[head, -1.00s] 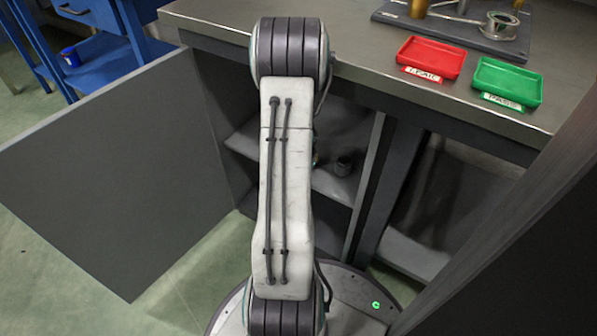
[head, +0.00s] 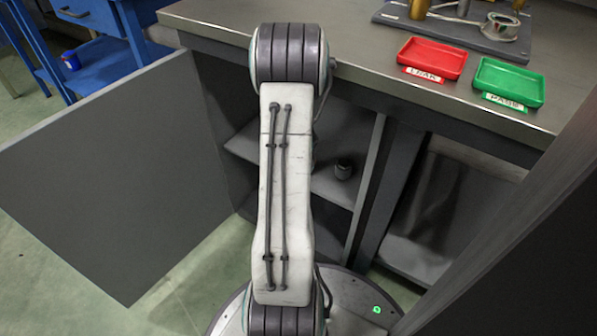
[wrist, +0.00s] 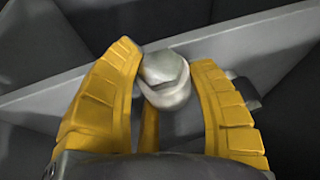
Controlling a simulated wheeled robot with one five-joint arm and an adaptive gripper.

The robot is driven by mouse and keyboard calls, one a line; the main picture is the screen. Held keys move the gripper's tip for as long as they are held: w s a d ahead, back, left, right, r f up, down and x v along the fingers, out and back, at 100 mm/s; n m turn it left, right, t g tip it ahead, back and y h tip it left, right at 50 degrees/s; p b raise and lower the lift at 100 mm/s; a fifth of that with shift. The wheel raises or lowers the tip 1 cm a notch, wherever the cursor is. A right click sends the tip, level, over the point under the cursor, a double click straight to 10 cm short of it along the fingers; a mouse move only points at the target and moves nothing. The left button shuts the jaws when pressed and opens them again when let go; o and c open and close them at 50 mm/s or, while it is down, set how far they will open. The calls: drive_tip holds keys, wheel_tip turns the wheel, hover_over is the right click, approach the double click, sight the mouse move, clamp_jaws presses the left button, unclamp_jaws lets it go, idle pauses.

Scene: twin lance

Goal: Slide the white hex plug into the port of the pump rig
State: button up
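The white hex plug (wrist: 165,75) is between the two yellow fingers of my gripper (wrist: 168,70) in the wrist view. The fingers converge on its sides near their tips, and its hex head faces the camera. In the head view my arm hides the gripper and plug. The pump rig (head: 450,32) stands on the bench at the top right, partly cut off by the frame edge. It has brass and grey posts and a round ring-shaped part (head: 500,25) on a dark base plate. I cannot tell which opening is the port.
A red tray (head: 432,58) and a green tray (head: 508,83) stand near the bench's front edge. A dark panel fills the right foreground.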

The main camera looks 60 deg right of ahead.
drive_tip(key=c, duration=0.4)
drive_tip(key=o, duration=1.2)
drive_tip(key=shift+r, duration=0.1)
drive_tip(key=shift+v, duration=5.95)
drive_tip(key=shift+a, duration=0.1)
